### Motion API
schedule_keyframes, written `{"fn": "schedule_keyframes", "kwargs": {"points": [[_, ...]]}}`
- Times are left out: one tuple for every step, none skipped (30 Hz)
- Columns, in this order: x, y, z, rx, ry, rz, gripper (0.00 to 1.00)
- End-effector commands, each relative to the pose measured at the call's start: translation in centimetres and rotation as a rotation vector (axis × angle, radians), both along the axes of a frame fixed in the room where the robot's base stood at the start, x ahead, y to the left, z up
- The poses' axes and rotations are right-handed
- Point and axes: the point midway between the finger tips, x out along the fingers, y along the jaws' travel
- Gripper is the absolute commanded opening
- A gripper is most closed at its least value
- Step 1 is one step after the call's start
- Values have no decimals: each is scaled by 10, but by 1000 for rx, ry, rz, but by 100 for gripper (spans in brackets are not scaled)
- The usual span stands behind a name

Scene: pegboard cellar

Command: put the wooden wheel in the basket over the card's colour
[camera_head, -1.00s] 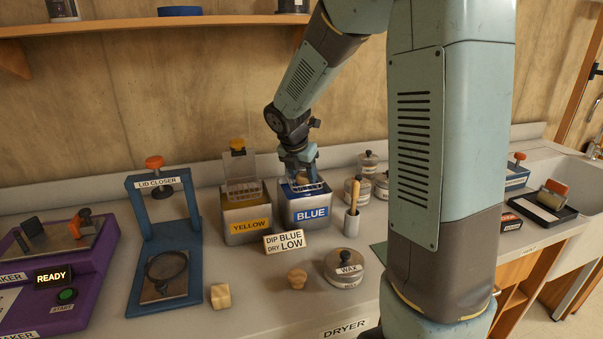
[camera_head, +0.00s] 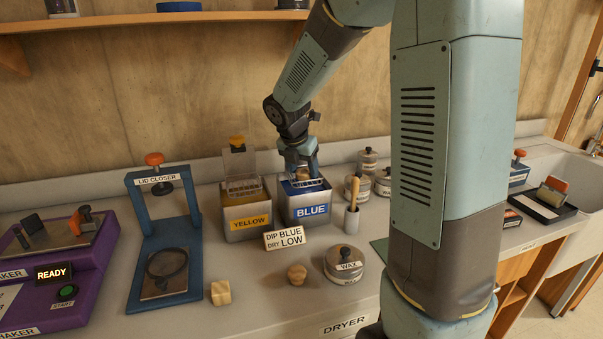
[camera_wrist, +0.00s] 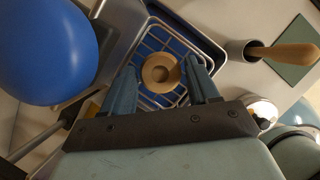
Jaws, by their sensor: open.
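The wooden wheel (camera_wrist: 160,73) lies in the wire basket (camera_wrist: 146,47) over the blue dye in the wrist view. My gripper (camera_wrist: 168,78) is open above the basket, its fingers on either side of the wheel; I cannot tell if they touch it. In the head view my gripper (camera_head: 302,172) points down over the tank labelled BLUE (camera_head: 312,208) and mostly hides the wheel. The card (camera_head: 285,238) in front of the tanks reads "DIP BLUE DRY LOW". The tank labelled YELLOW (camera_head: 246,222) stands to the left, with its own basket.
A blue lid closer (camera_head: 160,240) and a purple machine (camera_head: 60,285) stand at the left. Two small wooden pieces (camera_head: 221,293) (camera_head: 297,274) and a wax tin (camera_head: 345,265) lie in front. A cup with a wooden-handled tool (camera_head: 352,215) stands right of the blue tank.

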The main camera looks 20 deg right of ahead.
Motion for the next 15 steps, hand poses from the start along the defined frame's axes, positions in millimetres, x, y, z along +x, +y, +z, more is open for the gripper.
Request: {"fn": "schedule_keyframes", "kwargs": {"points": [[-2,3,9,-1,-3,2,60],[-3,5,14,0,-4,1,60],[-6,7,21,1,-5,1,60],[-7,8,27,0,-5,2,60],[-9,10,32,0,-5,2,60],[-11,12,40,0,-5,2,60],[-13,14,45,0,-5,2,60],[-15,15,51,1,-4,0,60],[-17,18,58,0,-5,2,60],[-18,19,63,0,-4,2,60],[-19,21,68,0,-4,2,60],[-21,23,75,0,-3,2,60],[-23,24,79,0,-3,2,60],[-24,25,83,1,-4,2,60],[-26,27,88,0,-2,2,60]]}}
